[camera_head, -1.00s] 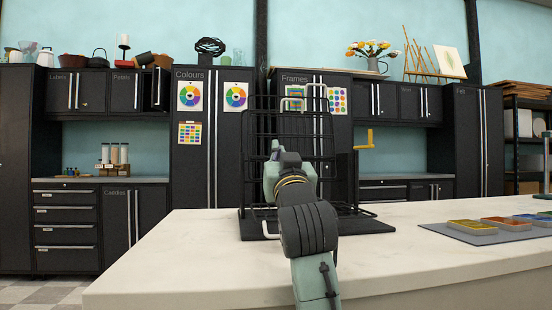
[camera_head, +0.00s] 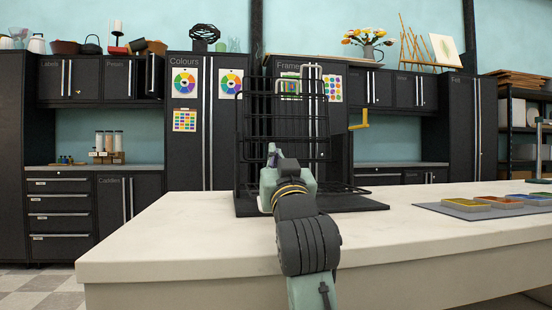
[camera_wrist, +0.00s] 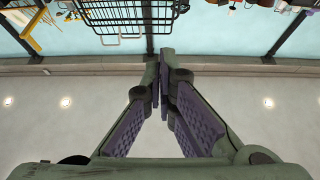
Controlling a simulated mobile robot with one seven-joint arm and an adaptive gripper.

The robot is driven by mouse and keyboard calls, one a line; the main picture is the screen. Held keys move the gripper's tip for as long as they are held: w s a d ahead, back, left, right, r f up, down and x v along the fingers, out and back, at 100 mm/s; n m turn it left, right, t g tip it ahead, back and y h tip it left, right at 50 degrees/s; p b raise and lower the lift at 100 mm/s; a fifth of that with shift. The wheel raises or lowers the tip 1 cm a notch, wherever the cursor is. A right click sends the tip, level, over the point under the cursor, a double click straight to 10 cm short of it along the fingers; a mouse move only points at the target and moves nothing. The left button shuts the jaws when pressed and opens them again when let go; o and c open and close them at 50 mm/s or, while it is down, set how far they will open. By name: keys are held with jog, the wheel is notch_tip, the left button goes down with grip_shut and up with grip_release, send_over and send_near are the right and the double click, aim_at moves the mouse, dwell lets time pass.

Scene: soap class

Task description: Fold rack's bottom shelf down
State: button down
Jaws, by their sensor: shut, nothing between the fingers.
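The black wire rack (camera_head: 246,130) stands upright on a dark base plate (camera_head: 360,203) on the pale worktop. My gripper (camera_head: 272,152) is in front of the rack's lower middle, with my arm reaching up to it from the picture's bottom edge. My wrist and gripper cover much of the bottom shelf's area, so its angle is unclear. In the wrist view my gripper's fingers (camera_wrist: 160,92) are closed together and empty. Part of the rack's wire (camera_wrist: 125,25) shows beyond them at the top of that view, apart from the fingertips in the picture.
The worktop (camera_head: 150,235) is clear to the left of the rack. To its right, a grey mat (camera_head: 440,211) carries several coloured trays (camera_head: 465,204). A yellow crank handle (camera_head: 359,122) shows to the right of the rack. Dark cabinets (camera_head: 200,130) line the wall behind.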

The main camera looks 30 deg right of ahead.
jog(key=s+a, duration=0.3)
jog(key=s, duration=0.9)
jog(key=shift+s+a+f, duration=0.25)
jog(key=shift+s+a, duration=0.05)
